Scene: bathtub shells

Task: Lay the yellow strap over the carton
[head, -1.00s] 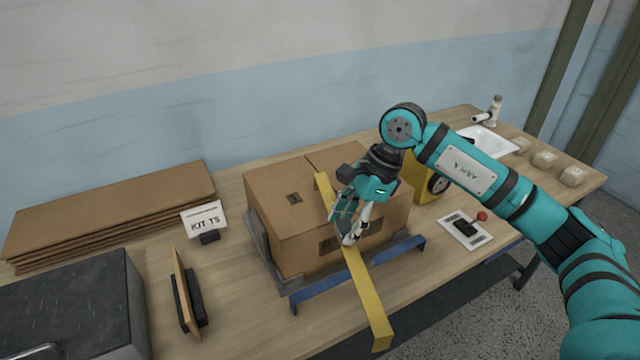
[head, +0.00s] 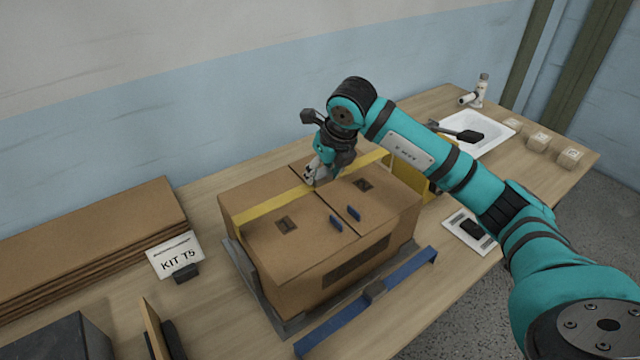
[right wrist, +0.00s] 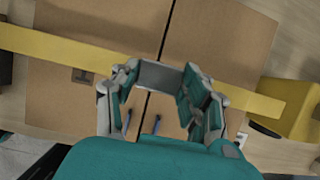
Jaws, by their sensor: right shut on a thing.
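The yellow strap (head: 268,209) stretches lengthwise across the top of the brown carton (head: 285,255), toward its wall side, crossing the centre seam. Its left end bends down at the carton's left edge; its right end reaches past the far right edge. I cannot tell whether it touches the top all along. My right gripper (head: 316,180) is shut on the strap near its middle, above the seam. In the right wrist view the strap (right wrist: 55,48) runs between the fingers (right wrist: 160,85), over the carton (right wrist: 235,40). My left gripper is not in view.
The carton sits in a grey cradle (head: 262,290) with a blue bar (head: 330,328) in front. Two small blue pieces (head: 336,223) stand on its top. A KIT T5 sign (head: 176,256) and stacked cardboard (head: 100,225) are left. A white tray (head: 505,128) stands far right.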

